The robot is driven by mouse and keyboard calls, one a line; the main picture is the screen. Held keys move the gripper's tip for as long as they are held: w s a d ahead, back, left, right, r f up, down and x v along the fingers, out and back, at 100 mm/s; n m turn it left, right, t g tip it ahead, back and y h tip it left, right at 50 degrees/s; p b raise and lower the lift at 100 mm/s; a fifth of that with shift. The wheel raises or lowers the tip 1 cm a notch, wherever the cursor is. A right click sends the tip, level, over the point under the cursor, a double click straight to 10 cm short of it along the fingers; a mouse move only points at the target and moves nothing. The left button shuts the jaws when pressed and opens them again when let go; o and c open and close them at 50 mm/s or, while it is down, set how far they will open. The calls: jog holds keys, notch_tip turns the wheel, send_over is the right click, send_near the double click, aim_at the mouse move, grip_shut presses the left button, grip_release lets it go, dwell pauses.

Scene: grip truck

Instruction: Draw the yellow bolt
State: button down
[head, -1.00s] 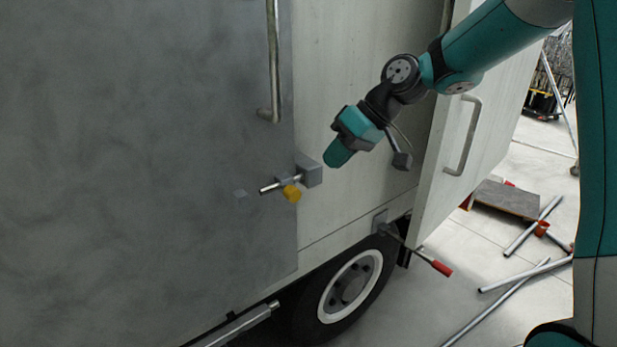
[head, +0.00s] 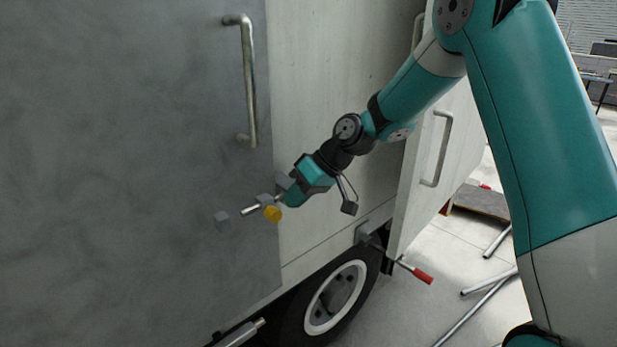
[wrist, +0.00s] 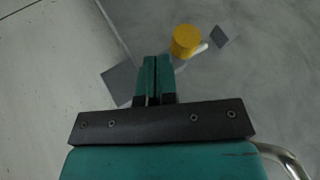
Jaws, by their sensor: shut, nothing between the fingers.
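The yellow bolt knob (head: 272,214) sits on a silver rod (head: 250,210) on the grey door of the truck. The rod runs through a grey bracket, and a separate grey block (head: 221,218) lies to its left. In the wrist view the yellow knob (wrist: 186,41) is just beyond and right of my fingertips. My gripper (head: 287,200) is shut and empty beside the knob's right side, in front of the grey block at the door edge, which it partly hides. I cannot tell whether the fingers touch the knob.
The grey door (head: 130,150) carries a vertical handle (head: 248,85) above the bolt. A pale door (head: 425,170) stands ajar at right, with a red-ended lever (head: 418,274) below it. A wheel (head: 336,298) is under the truck. Pipes lie on the floor at right.

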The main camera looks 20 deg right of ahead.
jog(key=shift+x, duration=1.2)
jog(key=shift+a, duration=0.1)
